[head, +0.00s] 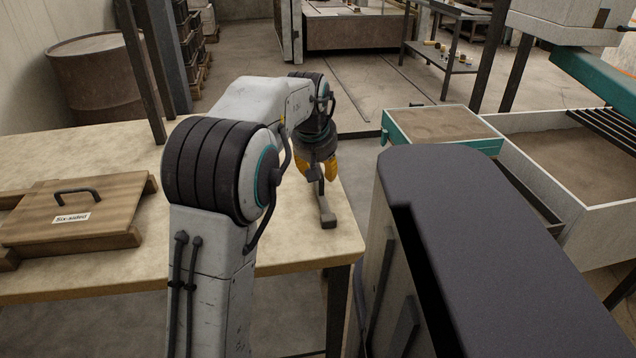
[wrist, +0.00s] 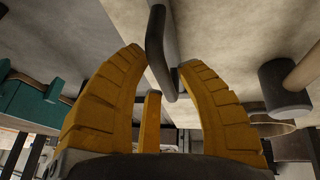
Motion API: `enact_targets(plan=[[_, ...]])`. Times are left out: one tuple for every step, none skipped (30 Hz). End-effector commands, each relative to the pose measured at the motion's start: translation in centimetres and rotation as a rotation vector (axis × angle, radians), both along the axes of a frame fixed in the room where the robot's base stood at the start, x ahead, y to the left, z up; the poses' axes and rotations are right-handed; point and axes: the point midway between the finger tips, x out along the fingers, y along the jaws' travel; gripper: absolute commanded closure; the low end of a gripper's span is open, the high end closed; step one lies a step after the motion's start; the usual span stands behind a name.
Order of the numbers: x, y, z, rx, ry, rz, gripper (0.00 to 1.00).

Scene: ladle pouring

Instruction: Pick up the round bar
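My gripper (head: 316,172) is over the right end of the pale table in the head view, its yellow fingers pointing down. In the wrist view its fingers (wrist: 162,58) are spread apart. A dark grey bar (wrist: 157,42) runs between and beyond the fingertips, with a visible gap on the left; I cannot tell whether it touches the right finger. In the head view a grey bar-like piece (head: 325,205) with a wider foot shows just below the fingers. I cannot tell for certain that this is the round bar. Its upper part is hidden by the gripper.
A wooden lid labelled "Six-sided" (head: 75,212) with a dark handle lies on the table (head: 130,272) at left. In the wrist view a dark cylinder (wrist: 283,90) with a light rod is at right. Sand-filled boxes (head: 440,122) stand right of the table. The table's middle looks clear.

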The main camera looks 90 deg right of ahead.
Motion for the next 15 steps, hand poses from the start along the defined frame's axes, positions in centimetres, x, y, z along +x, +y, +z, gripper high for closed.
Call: enact_targets(plan=[[0.0,0.0,0.01,0.0,0.0,0.0,0.73],[0.0,0.0,0.01,0.0,0.0,0.0,0.76],[0.0,0.01,0.02,0.0,0.0,0.0,0.79],[0.0,0.02,0.01,0.0,0.0,0.0,0.82],[0.0,0.02,0.01,0.0,0.0,0.0,0.85],[0.0,0.02,0.01,0.0,0.0,0.0,0.88],[0.0,0.02,0.01,0.0,0.0,0.0,0.91],[0.0,0.02,0.01,0.0,0.0,0.0,0.94],[0.01,0.02,0.01,0.0,0.0,0.0,0.97],[0.01,0.02,0.01,0.0,0.0,0.0,1.0],[0.01,0.01,0.0,0.0,0.0,0.0,1.0],[0.01,0.01,0.0,0.0,0.0,0.0,1.0],[0.01,0.01,0.0,0.0,0.0,0.0,1.0],[0.01,0.02,0.0,0.0,0.0,0.0,1.0],[0.01,0.02,0.0,0.0,0.0,0.0,1.0]])
